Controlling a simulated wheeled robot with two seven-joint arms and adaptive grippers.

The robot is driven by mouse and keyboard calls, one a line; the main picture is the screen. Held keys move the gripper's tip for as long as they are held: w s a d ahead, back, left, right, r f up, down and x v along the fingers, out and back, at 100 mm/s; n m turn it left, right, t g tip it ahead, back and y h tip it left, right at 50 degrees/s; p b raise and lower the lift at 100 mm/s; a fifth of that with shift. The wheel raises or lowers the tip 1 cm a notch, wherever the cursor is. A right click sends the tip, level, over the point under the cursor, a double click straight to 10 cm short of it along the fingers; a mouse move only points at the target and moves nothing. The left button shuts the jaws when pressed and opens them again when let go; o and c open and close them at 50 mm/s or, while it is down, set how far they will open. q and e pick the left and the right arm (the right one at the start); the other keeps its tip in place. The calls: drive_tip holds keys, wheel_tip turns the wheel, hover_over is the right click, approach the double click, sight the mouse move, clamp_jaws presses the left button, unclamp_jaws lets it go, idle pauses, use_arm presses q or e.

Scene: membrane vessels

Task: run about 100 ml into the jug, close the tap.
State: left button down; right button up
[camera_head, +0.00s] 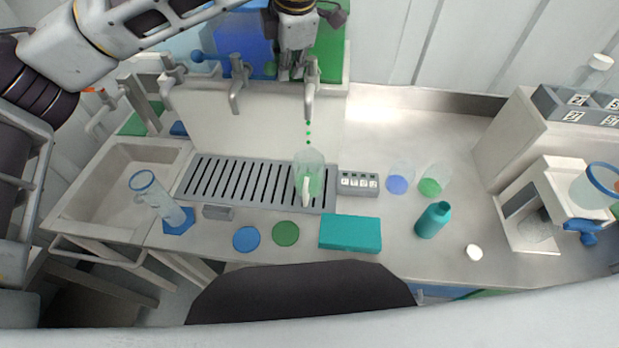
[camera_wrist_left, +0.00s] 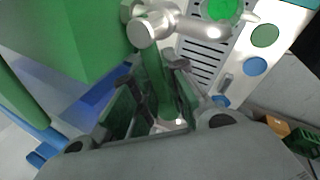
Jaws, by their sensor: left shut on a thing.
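My left gripper (camera_head: 297,70) reaches down from the top behind the right-hand tap (camera_head: 311,90). In the left wrist view the fingers (camera_wrist_left: 152,77) are shut on the tap's green lever (camera_wrist_left: 158,85). The tap's metal spout (camera_wrist_left: 190,26) also shows there. Green drops (camera_head: 308,132) fall from the spout towards the clear jug (camera_head: 313,160), which stands upright on the slotted drain grate. The jug looks green inside, and its green round content (camera_wrist_left: 222,8) shows from above in the wrist view. I cannot read the level. My right gripper is in neither view.
A blue-rimmed clear vessel (camera_head: 165,206) leans by the sink (camera_head: 120,190). A teal box (camera_head: 350,233), a button panel (camera_head: 358,182) and a teal bottle (camera_head: 433,220) stand to the right. The back-right counter is clear.

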use_arm(q)
drive_tip(key=shift+w+a, duration=0.15)
drive_tip(key=shift+a, duration=0.1)
drive_tip(key=w+m+h+b, duration=0.1)
drive_tip(key=m, duration=0.1)
drive_tip(key=shift+w+a+m, duration=0.1)
drive_tip(key=shift+m, duration=0.3)
drive_tip(key=m, duration=0.1)
drive_tip(key=w+m+h, duration=0.1)
drive_tip(key=m, duration=0.1)
drive_tip(key=shift+r+b, duration=0.15)
drive_tip(key=shift+b, duration=0.25)
